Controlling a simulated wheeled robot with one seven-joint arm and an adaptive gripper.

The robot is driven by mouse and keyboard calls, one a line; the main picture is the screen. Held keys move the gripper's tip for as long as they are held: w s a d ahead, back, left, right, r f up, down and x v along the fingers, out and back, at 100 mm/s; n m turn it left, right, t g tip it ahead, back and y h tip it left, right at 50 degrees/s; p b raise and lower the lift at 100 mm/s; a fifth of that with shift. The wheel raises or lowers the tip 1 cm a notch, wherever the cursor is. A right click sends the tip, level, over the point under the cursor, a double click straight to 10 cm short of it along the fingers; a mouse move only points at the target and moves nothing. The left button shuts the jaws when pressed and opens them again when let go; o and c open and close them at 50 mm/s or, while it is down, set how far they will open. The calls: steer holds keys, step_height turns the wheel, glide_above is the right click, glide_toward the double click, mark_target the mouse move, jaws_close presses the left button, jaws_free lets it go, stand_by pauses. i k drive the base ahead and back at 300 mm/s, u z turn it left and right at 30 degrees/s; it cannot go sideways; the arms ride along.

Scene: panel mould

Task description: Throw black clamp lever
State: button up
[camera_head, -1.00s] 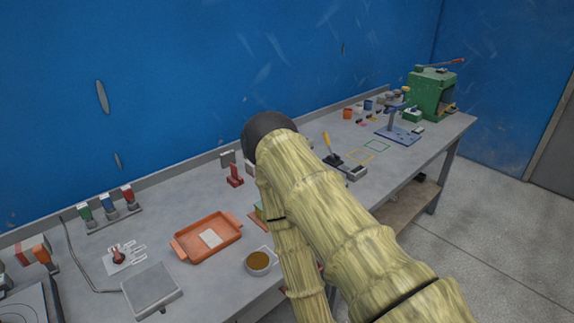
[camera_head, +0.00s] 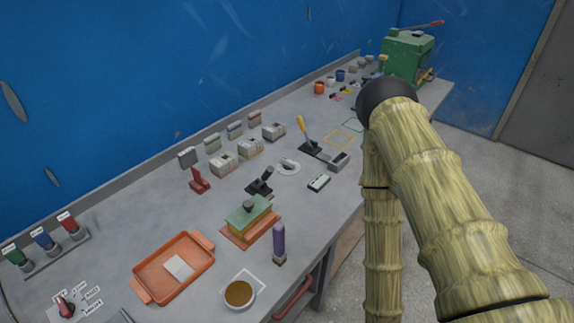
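A small black lever on a black base (camera_head: 260,183), which looks like the black clamp lever, stands on the grey workbench (camera_head: 330,200) in the head view. Its handle tilts up and to the right. It sits behind the green and yellow block mould (camera_head: 250,220) and to the right of a red clamp (camera_head: 199,181). My arm fills the right of the view, well to the right of the lever. My gripper does not show, so I cannot see what it holds.
A yellow-handled lever (camera_head: 302,128) stands farther back. An orange tray (camera_head: 173,268), a bowl of brown stuff (camera_head: 239,293) and a purple upright handle (camera_head: 279,242) are near the front. Grey blocks line the back; a green press (camera_head: 406,55) stands at the far end.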

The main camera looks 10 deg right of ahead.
mark_target(268, 172)
steer(key=u, duration=0.05)
steer(key=k, duration=0.5)
steer(key=u, duration=1.7)
steer(key=k, duration=1.6)
steer(key=z, duration=0.85)
steer(key=i, duration=1)
steer(key=z, duration=0.05)
